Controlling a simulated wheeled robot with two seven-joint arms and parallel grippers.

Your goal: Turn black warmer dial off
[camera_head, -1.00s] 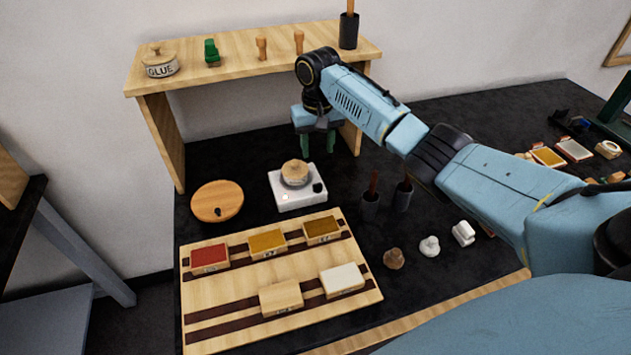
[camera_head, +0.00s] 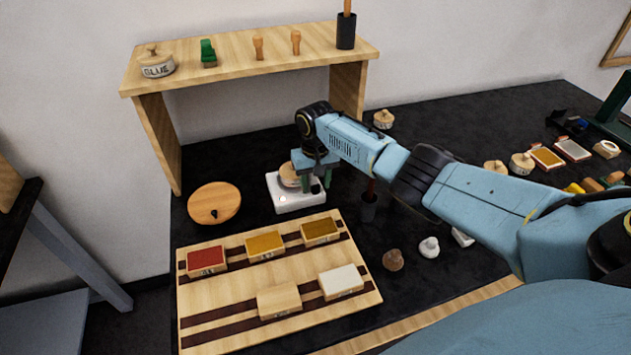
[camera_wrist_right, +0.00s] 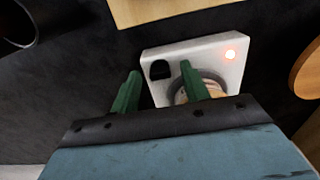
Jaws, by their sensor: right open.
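The white warmer (camera_head: 297,200) stands on the black table below the shelf. It also shows in the wrist view (camera_wrist_right: 205,50). Its black dial (camera_head: 315,189) is at the warmer's front right corner, and in the wrist view the dial (camera_wrist_right: 160,70) shows near the left end. A small light (camera_wrist_right: 231,54) on the warmer glows orange-red. A lidded pot (camera_head: 288,176) sits on the warmer, partly hidden by my gripper. My right gripper (camera_head: 317,182) is open, with its green fingers above the warmer, one to each side of the dial in the wrist view (camera_wrist_right: 160,72). Contact cannot be told. My left gripper is out of view.
A round wooden lid or board (camera_head: 215,202) lies left of the warmer. A striped wooden tray (camera_head: 230,290) with several coloured pads is in front. The wooden shelf (camera_head: 200,77) holds a glue pot and several tools.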

